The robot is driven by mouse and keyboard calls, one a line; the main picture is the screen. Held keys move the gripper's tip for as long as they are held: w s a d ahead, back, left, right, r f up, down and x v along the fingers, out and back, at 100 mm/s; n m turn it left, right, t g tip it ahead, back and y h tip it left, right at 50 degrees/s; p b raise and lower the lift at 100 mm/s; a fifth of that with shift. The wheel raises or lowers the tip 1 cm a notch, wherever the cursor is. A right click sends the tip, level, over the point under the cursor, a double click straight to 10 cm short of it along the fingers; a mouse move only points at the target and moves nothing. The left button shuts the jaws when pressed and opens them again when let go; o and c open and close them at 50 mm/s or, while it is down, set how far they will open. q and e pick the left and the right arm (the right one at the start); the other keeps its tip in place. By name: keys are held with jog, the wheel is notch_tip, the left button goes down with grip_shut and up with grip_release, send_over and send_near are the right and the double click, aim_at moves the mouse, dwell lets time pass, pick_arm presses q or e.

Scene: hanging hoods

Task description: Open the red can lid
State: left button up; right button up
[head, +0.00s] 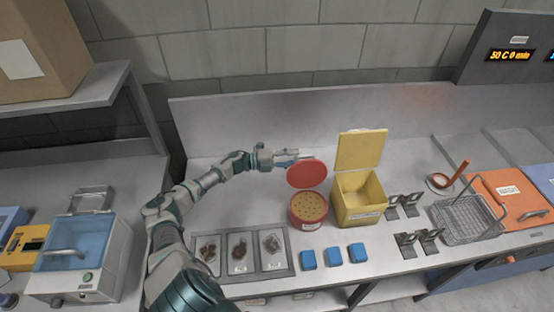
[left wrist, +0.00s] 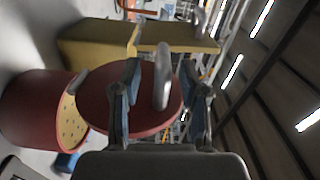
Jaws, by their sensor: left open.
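The red can (head: 309,212) stands upright on the steel counter, with a pale perforated top inside its rim. Its red lid (head: 307,173) is raised, standing up at the back of the can. My left gripper (head: 290,157) is behind the lid's upper left edge. In the left wrist view the gripper (left wrist: 160,68) is open, with its blue-padded fingers on both sides of the lid's grey handle (left wrist: 162,75). The lid (left wrist: 105,105) fills the space behind the fingers, and the can (left wrist: 35,110) is at the left. Contact between fingers and lid cannot be told. My right gripper does not show.
A yellow box (head: 362,200) with its lid up stands close to the right of the can. A tray of dark food (head: 241,251) lies at the left front, and several blue blocks (head: 333,256) in front. A wire basket (head: 466,218) is farther right.

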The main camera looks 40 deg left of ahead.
pick_arm(q)
jog(key=v, duration=0.8)
jog(key=shift+a, duration=0.3)
jog(key=shift+d+f, duration=0.1)
jog(key=shift+f, duration=0.05)
